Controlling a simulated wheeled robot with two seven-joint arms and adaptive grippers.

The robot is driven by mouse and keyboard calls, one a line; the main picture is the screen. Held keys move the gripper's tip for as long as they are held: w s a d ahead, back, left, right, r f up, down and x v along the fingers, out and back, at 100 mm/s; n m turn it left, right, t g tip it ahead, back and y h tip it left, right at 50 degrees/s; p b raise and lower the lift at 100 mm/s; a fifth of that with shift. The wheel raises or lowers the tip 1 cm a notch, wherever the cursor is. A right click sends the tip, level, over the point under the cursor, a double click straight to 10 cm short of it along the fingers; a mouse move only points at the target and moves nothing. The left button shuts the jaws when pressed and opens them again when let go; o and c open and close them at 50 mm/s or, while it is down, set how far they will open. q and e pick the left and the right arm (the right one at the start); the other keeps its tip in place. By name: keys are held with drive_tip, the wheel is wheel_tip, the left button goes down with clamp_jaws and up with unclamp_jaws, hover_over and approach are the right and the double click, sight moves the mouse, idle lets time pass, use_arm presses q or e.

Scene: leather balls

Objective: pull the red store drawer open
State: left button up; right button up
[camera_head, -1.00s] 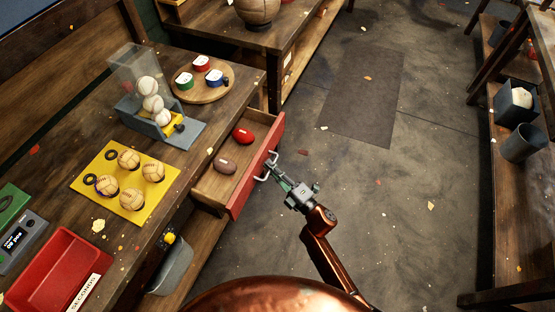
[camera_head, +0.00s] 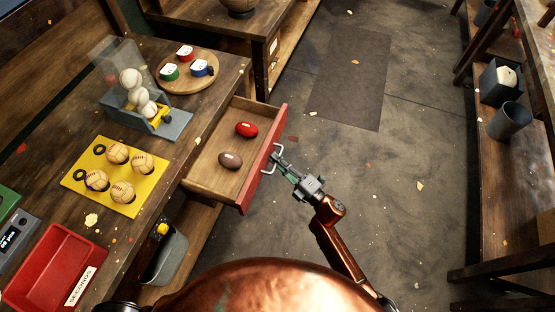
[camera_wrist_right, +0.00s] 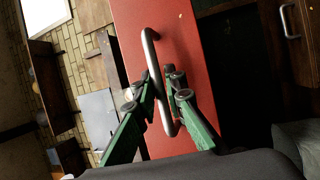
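The red-fronted store drawer (camera_head: 264,159) is pulled out of the workbench, with a red ball (camera_head: 246,130) and a brown ball (camera_head: 230,161) lying inside it. Its metal bar handle shows in the right wrist view (camera_wrist_right: 153,85). My right gripper (camera_head: 279,158) is at the handle in the head view. In the right wrist view its green fingers (camera_wrist_right: 166,97) lie on either side of the bar, closed around it. My left gripper is not in view.
The bench holds a yellow tray (camera_head: 148,196) of stitched balls, a dispenser (camera_head: 176,125) with white balls, a round board (camera_head: 172,90) with tape rolls, and a red bin (camera_head: 38,250). A grey bin (camera_head: 168,258) hangs below. Floor right of the drawer is clear.

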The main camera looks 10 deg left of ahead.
drive_tip(key=shift+o, duration=0.4)
drive_tip(key=shift+d, duration=0.1)
drive_tip(key=v, duration=1.2)
drive_tip(key=shift+w, duration=0.1)
